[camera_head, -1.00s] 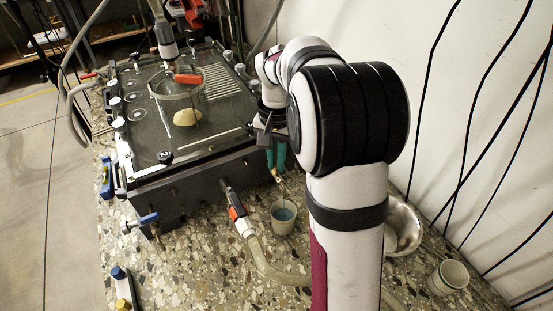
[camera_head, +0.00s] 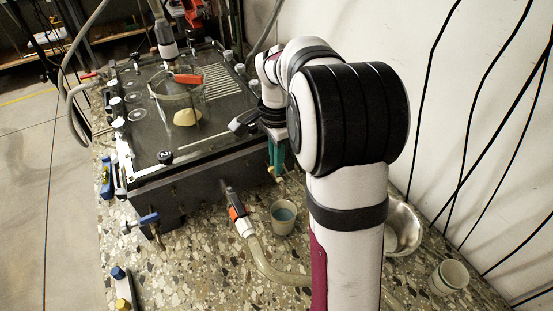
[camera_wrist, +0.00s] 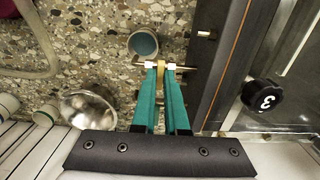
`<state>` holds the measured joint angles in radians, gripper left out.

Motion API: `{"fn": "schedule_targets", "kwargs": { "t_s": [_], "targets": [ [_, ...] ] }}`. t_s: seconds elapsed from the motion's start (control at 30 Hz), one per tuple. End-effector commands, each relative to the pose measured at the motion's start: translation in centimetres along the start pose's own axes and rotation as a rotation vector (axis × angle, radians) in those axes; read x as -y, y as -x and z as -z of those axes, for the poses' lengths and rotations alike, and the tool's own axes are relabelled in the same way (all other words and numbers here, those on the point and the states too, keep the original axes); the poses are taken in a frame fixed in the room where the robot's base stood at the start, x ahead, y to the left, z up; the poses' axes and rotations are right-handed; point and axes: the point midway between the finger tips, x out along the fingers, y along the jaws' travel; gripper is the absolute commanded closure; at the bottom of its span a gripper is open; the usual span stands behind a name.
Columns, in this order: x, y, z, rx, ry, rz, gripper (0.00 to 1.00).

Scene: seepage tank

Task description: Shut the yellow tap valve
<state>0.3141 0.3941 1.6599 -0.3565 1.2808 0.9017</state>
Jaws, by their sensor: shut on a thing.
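My gripper (camera_wrist: 161,68) has green fingers with pale tips. In the wrist view it is shut on the yellow tap valve (camera_wrist: 161,78), whose narrow yellow handle shows between the fingertips. Brass parts of the tap stick out to the right, towards the dark tank wall. In the head view my gripper (camera_head: 276,172) points down at the tank's near right corner, beside the tank (camera_head: 195,183). The fingers and arm hide most of the valve there. A cup (camera_head: 283,218) with bluish liquid stands on the counter close below; it also shows in the wrist view (camera_wrist: 143,43).
A red-handled valve (camera_head: 237,209) with a hose lies left of the cup. A blue-handled tap (camera_head: 144,220) is on the tank's front left. A metal bowl (camera_head: 402,228) and stacked cups (camera_head: 448,277) stand right, near the wall. A numbered black knob (camera_wrist: 264,96) is beside my gripper.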

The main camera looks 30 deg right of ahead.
Motion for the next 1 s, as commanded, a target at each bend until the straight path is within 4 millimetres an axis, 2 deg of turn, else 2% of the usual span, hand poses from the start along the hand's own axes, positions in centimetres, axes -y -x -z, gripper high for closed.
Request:
{"fn": "schedule_targets", "kwargs": {
  "t_s": [0.07, 0.1, 0.27, 0.57, 1.0],
  "targets": [
    [0.0, 0.1, 0.1, -0.002, 0.001, 0.001, 1.0],
    [0.0, 0.1, 0.1, -0.002, 0.002, 0.001, 0.87],
    [0.0, 0.0, 0.1, -0.001, 0.003, 0.0, 0.6],
    [0.0, 0.3, 0.0, -0.001, 0.004, 0.001, 0.6],
    [0.0, 6.2, 0.0, -0.001, 0.006, 0.002, 0.6]
  ]
}}
